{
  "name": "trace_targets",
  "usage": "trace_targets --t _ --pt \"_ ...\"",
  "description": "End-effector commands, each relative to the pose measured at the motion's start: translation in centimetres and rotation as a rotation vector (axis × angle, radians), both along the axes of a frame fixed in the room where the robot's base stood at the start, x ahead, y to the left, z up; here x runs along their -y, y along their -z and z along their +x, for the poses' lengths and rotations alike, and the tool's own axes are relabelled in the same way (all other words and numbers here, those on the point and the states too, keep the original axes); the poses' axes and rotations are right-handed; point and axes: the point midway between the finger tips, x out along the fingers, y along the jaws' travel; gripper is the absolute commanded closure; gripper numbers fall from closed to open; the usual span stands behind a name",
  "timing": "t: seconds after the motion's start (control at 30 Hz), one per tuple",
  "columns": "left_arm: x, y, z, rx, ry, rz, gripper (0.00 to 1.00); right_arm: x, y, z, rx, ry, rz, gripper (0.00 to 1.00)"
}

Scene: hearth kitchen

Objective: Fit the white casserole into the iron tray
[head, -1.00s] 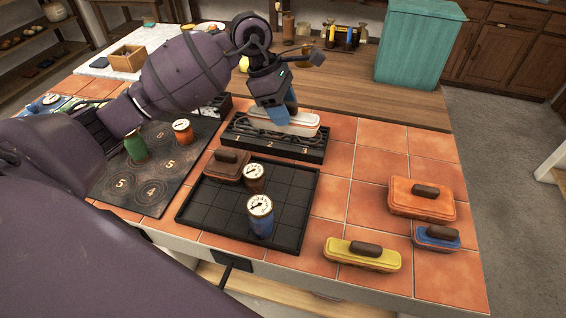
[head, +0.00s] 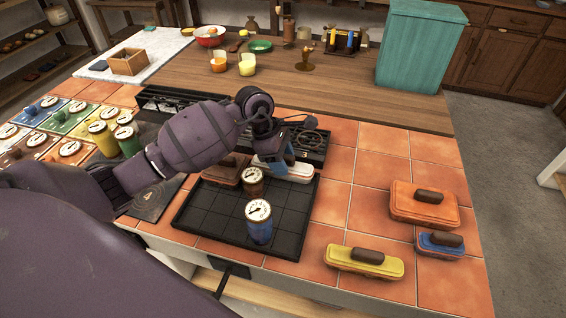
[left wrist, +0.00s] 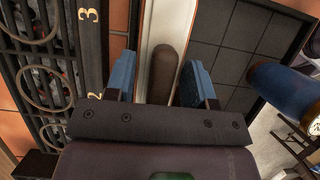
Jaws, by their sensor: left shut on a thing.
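The white casserole (head: 295,174) is a long low dish with a brown handle, partly hidden by my left gripper (head: 282,158). In the left wrist view its brown handle (left wrist: 165,72) lies between the two blue fingers, which are shut on it. The iron tray (head: 291,207) is a black gridded tray with a raised rim. The casserole is at the tray's back right edge, next to the numbered rack. Whether it touches the tray or hangs above it, I cannot tell. My right gripper is not in view.
The tray also holds a brown casserole (head: 228,173), a brown canister (head: 253,186) and a blue canister (head: 259,230). The black rack (head: 312,150) stands behind. Orange (head: 410,208), blue (head: 439,246) and yellow (head: 362,264) casseroles sit on the tiles at right. The tray's front right cells are bare.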

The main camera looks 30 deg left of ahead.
Motion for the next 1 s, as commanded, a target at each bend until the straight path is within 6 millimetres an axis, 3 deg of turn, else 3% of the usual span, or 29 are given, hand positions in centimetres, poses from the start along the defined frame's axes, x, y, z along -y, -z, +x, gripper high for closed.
trace_targets --t 0.1,0.5,0.53,0.67,1.0 --pt "0.02 1.26 0.02 0.0 -0.002 -0.001 0.85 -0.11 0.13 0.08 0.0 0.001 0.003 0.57" --pt "-0.02 1.68 0.0 0.0 0.0 0.001 0.85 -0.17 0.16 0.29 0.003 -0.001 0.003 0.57" --pt "-0.01 1.63 -0.01 -0.001 0.0 0.002 0.46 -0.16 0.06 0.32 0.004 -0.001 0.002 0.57" --pt "-0.01 1.57 -0.01 0.0 0.0 0.001 0.26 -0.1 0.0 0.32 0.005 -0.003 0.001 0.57" --pt "0.02 1.24 0.0 0.001 0.0 0.0 0.25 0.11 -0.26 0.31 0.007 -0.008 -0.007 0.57"
